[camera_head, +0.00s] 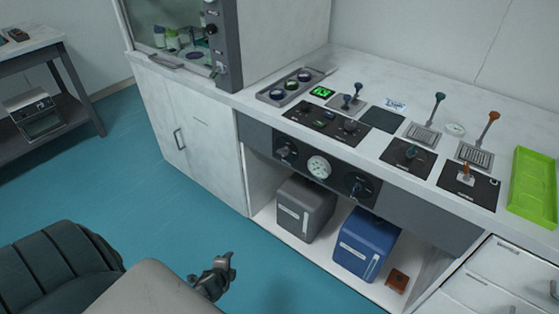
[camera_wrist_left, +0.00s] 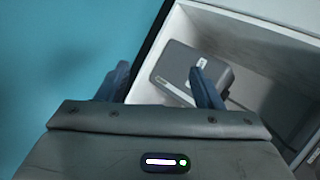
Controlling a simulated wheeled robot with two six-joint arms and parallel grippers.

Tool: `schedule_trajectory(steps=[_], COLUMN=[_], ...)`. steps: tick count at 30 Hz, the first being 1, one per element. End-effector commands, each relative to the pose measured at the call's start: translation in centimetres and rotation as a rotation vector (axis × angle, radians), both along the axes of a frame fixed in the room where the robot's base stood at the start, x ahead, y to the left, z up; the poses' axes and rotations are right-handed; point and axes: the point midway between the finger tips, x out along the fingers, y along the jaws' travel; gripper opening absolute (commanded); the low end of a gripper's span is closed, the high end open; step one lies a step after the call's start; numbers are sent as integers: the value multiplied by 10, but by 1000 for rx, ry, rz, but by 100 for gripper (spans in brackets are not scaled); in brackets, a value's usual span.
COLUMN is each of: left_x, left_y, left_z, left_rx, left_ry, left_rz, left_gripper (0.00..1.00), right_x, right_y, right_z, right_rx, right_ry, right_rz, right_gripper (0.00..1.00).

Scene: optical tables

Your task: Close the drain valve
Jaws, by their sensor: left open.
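No label that I can read marks the drain valve, so I cannot tell which control it is. The dark front panel under the counter has a left valve knob (camera_head: 287,152), a round white gauge (camera_head: 319,167) and a right valve knob (camera_head: 359,187). On the counter stand a teal-handled lever (camera_head: 437,104) and an orange-handled lever (camera_head: 490,124). My left gripper (camera_head: 227,268) is low over the floor, in front of the open bay and apart from the panel. In the left wrist view its fingers (camera_wrist_left: 163,82) are spread and empty. My right gripper is not in view.
A grey box (camera_head: 305,208) and a blue box (camera_head: 366,243) stand in the open bay (camera_head: 266,215). A green tray (camera_head: 534,187) lies at the counter's right. A white cabinet (camera_head: 205,150) is at left.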

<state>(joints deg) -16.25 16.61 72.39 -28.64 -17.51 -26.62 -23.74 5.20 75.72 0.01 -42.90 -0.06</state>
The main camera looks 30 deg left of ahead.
Motion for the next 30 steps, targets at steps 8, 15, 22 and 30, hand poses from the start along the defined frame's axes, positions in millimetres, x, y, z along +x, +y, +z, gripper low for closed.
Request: schedule_trajectory(steps=[8, 15, 22, 30], left_x=[163, 186, 203, 250], left_y=[16, -13, -16, -20], left_z=[229, 320, 330, 329], left_rx=[1102, 1650, 1700, 1696], left_ry=[-276, -320, -319, -320], left_rz=[-770, -981, -991, -990], left_gripper=[60, 60, 60, 60], right_x=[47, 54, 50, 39], right_y=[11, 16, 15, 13], right_z=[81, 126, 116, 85], right_rx=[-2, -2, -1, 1], right_ry=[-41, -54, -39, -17], right_rz=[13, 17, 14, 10], right_gripper=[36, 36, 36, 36])
